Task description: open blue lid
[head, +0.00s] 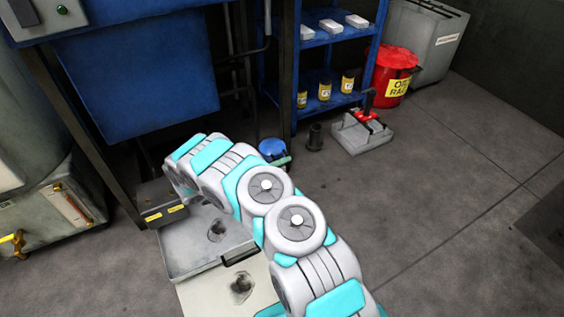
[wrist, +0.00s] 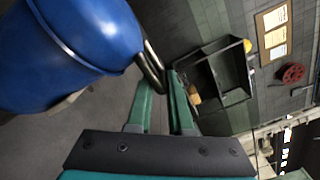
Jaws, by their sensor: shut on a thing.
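In the wrist view a large rounded blue body (wrist: 75,45) with a pale metal band fills the upper left. I cannot tell its lid from its body. My gripper (wrist: 163,86) has its two green fingers close together, shut on a dark, slim bar or handle (wrist: 151,68) at the right side of the blue body. In the head view a small rounded blue thing (head: 272,148) shows just beyond my arm, low near the floor. It may be the same one. A green piece shows at its foot. My arm hides the gripper's hold in that view.
A large blue machine panel (head: 140,72) is at the upper left. A blue shelf (head: 330,38) holds yellow jars and pale blocks. A red rag bin (head: 392,78), a grey vise-like tool (head: 362,130) and a dark cylinder (head: 315,137) stand nearby. The right floor is clear.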

